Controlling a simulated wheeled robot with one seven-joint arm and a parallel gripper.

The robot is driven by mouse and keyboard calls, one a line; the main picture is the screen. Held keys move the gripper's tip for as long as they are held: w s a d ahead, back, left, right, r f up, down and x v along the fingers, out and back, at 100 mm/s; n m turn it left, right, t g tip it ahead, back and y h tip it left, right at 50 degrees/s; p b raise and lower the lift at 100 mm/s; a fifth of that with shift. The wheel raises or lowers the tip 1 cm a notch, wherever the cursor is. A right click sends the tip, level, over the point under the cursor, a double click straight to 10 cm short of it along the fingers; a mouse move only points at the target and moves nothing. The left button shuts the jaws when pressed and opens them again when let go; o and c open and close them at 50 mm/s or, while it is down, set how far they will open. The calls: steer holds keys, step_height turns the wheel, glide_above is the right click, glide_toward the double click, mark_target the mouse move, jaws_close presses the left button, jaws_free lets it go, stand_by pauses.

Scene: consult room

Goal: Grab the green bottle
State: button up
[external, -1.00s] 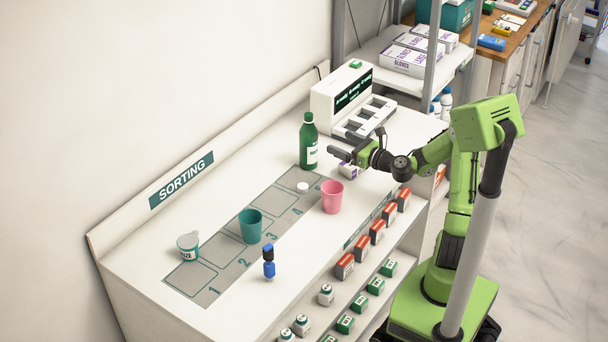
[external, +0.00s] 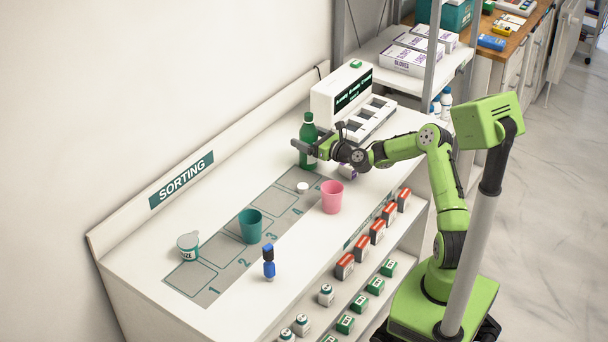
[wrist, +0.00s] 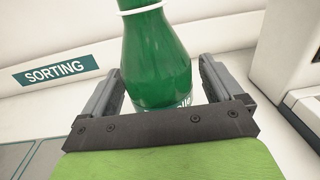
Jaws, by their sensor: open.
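The green bottle (external: 308,130) stands upright on the white counter near the back, just left of the white dispenser machine. Its lower part is partly hidden by my gripper in the external view. In the wrist view the bottle (wrist: 157,60) fills the gap between the two fingers, with its white neck ring at the top edge. My gripper (external: 306,148) is open at the bottle. In the wrist view my gripper (wrist: 158,85) has one finger on each side of the bottle, with a narrow gap visible on the left; contact on the right is unclear.
The white machine (external: 335,95) stands close behind and right of the bottle. A pink cup (external: 332,197), a teal cup (external: 250,226) and a white cap (external: 302,187) stand in front. The wall with the sorting sign (external: 181,180) is behind.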

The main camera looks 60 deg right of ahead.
steer(key=shift+w, duration=0.75)
steer(key=shift+s, duration=0.1)
steer(key=shift+c, duration=0.2)
steer(key=c, duration=1.1)
steer(key=shift+r, duration=0.1)
steer(key=shift+c, duration=0.2)
